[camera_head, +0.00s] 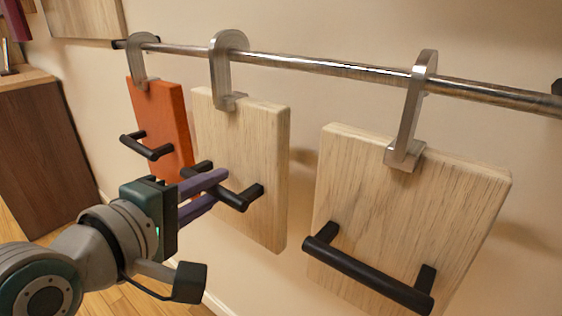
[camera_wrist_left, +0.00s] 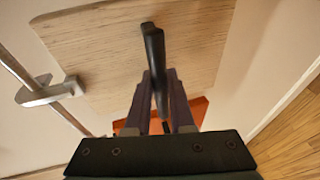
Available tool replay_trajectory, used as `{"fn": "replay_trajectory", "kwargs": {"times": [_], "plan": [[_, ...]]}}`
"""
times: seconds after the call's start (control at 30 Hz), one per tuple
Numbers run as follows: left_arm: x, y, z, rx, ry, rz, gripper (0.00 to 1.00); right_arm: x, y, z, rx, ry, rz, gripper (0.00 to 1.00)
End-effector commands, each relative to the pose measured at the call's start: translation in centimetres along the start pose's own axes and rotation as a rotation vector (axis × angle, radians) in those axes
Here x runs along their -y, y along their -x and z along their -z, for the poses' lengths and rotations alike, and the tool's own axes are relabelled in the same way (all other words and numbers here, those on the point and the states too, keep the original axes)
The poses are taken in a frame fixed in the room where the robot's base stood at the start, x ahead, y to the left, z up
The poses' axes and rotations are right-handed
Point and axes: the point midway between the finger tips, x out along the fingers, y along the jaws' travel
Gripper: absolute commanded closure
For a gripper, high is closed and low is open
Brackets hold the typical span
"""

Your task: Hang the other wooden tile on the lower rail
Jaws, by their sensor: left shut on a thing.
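A pale wooden tile (camera_head: 250,145) hangs at the middle of the metal rail (camera_head: 310,64) by a grey hook (camera_head: 222,70) that loops over the rail. My left gripper (camera_head: 217,188) is shut on this tile's black bar handle (camera_head: 252,194). The left wrist view shows the handle (camera_wrist_left: 153,50) between the fingers, with the tile (camera_wrist_left: 105,55) behind and the hook (camera_wrist_left: 48,92) at the rail. A second pale wooden tile (camera_head: 400,205) hangs to the right by its own hook (camera_head: 411,110). My right gripper is not in view.
An orange tile (camera_head: 160,115) with a black handle hangs left of the held tile, close beside it. A gap of bare wall separates the two wooden tiles. A brown cabinet (camera_head: 45,150) stands at the left, and a wooden panel (camera_head: 85,18) is at the upper left.

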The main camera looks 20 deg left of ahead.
Motion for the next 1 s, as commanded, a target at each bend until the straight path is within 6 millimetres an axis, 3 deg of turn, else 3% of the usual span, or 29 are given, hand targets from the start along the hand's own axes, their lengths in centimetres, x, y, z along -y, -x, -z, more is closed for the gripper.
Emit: {"fn": "replay_trajectory", "kwargs": {"times": [0.07, 0.1, 0.4, 0.73, 1.0], "plan": [[-0.2, 0.0, 0.0, -0.001, 0.0, -0.006, 1.0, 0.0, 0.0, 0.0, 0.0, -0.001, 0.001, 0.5], [-0.2, 0.0, 0.0, -0.001, 0.0, -0.006, 0.75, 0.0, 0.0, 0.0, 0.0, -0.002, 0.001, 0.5], [-0.1, 0.0, 0.0, -0.001, 0.0, -0.003, 0.44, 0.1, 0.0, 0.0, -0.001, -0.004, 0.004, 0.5], [0.1, 0.7, 0.0, 0.0, 0.0, 0.005, 0.44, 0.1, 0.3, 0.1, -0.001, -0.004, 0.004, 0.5], [-0.2, 5.4, 0.0, 0.0, -0.001, 0.005, 0.44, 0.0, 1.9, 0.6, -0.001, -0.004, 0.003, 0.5]]}}
